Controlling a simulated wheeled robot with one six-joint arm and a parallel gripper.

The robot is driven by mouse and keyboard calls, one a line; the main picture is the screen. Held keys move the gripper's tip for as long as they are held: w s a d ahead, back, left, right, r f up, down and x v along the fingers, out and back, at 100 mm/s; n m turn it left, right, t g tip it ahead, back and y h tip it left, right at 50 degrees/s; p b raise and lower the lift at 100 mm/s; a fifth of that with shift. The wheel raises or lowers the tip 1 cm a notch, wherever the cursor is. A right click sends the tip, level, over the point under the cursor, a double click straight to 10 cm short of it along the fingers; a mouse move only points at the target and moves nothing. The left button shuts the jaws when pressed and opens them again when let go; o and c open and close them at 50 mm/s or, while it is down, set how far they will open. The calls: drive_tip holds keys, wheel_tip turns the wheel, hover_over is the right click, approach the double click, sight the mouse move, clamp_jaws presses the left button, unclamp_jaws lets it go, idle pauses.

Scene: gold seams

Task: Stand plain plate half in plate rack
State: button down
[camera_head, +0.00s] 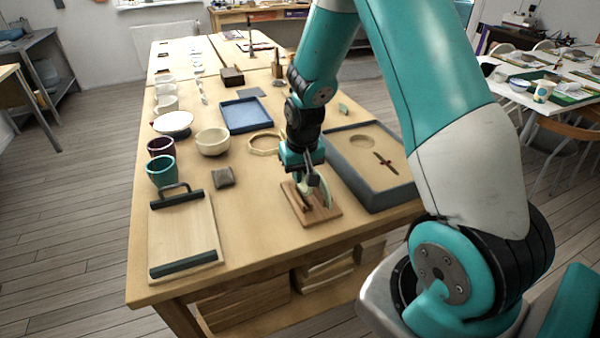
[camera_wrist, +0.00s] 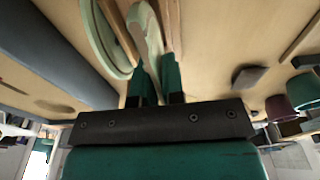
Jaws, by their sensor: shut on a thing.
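My gripper (camera_head: 311,184) is shut on a pale half plate, which I take as the plain plate half (camera_wrist: 146,22); in the wrist view it rises on edge between the two fingers (camera_wrist: 156,82). The gripper points down over the wooden plate rack (camera_head: 331,214), a small brown board near the table's front. A second pale green curved piece (camera_wrist: 101,42) stands beside the held one in the wrist view. Whether the held half's lower edge sits in a slot of the rack is hidden.
A grey tray (camera_head: 382,200) with a round recess lies close right of the rack. Left are a clamped wooden board (camera_head: 180,234), a grey block (camera_head: 223,177), cups (camera_head: 162,171) and a cream bowl (camera_head: 212,141). Bare table lies between the board and rack.

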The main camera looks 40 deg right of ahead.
drive_tip(key=shift+f+b, duration=0.75)
drive_tip(key=shift+f, duration=1.05)
idle(3.4)
drive_tip(key=c, duration=0.7)
unclamp_jaws()
drive_tip(key=shift+o, duration=0.2)
drive_tip(key=shift+r, duration=0.1)
drive_tip(key=shift+r+p, duration=2.55)
drive_tip(key=shift+r, duration=0.35)
